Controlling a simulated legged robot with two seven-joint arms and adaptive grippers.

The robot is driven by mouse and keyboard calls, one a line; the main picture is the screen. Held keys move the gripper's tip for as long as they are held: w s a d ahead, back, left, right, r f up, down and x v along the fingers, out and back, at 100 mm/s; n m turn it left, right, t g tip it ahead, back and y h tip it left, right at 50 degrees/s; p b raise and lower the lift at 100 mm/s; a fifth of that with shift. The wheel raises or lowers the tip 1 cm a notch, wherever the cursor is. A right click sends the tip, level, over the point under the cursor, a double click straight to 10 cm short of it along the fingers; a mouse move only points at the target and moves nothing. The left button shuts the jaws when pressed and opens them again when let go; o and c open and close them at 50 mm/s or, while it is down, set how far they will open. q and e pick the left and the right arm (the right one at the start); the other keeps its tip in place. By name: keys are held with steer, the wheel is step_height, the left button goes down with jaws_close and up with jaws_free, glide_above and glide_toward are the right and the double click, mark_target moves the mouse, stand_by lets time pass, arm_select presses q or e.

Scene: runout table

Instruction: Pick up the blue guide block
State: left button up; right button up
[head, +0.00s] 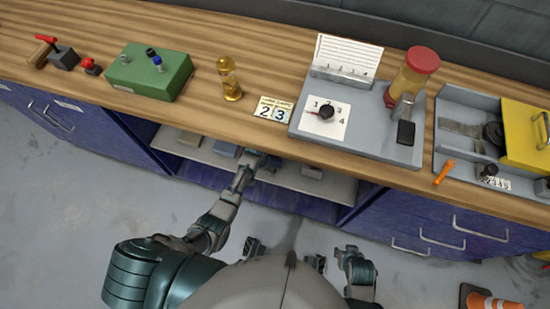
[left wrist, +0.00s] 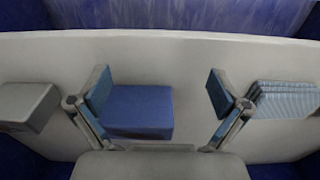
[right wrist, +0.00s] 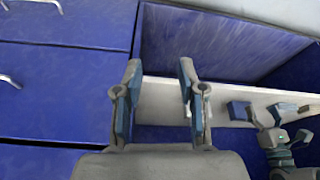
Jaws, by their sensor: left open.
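The blue guide block (left wrist: 138,110) lies on the pale shelf inside the cabinet, in the left wrist view. My left gripper (left wrist: 158,92) is open above the shelf with one finger on each side of the block. The block sits closer to the left-hand finger, and the right-hand side has a wider gap. I cannot tell whether that finger touches it. In the head view my left arm reaches down over the shelf, and its hand hides part of what lies there. My right gripper (right wrist: 160,80) is open and empty, in front of the cabinet.
A grey block (left wrist: 28,105) lies left of the blue one, and a ribbed light-blue block (left wrist: 285,100) lies right, beside the right-hand finger. The wooden tabletop (head: 215,120) overhangs the shelf. It carries a green box (head: 150,72) and a grey dial unit (head: 360,115).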

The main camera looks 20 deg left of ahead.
mark_target(272, 159)
arm_select(q)
steer(key=w+r, duration=0.1)
steer(key=w, duration=0.1)
steer(key=w+d+r, duration=0.1)
steer(key=w+r, duration=0.1)
steer(key=w+d+r, duration=0.1)
steer(key=w+r, duration=0.1)
steer(key=shift+w+d+r, duration=0.15)
steer(key=shift+d+r, duration=0.05)
steer(key=shift+r, duration=0.05)
steer(key=shift+w+d+r, duration=0.1)
steer(key=shift+w, duration=0.2)
step_height(272, 159, down, 2)
steer(key=shift+d+f+b, duration=0.15)
steer(key=shift+f+b, duration=0.05)
steer(key=shift+b, duration=0.5)
step_height(272, 159, down, 5)
steer(key=shift+s+r+b, duration=0.1)
steer(key=shift+s+b, duration=0.05)
steer(key=shift+b, duration=1.05)
steer(key=c, duration=1.3)
steer(key=shift+c, duration=0.6)
arm_select(e)
steer(key=w+a+r+t+y, duration=0.2)
steer(key=w+r+t, duration=0.5)
steer(key=w, duration=0.4)
steer(key=shift+a+r+t, duration=0.3)
steer(key=shift+a+r, duration=0.2)
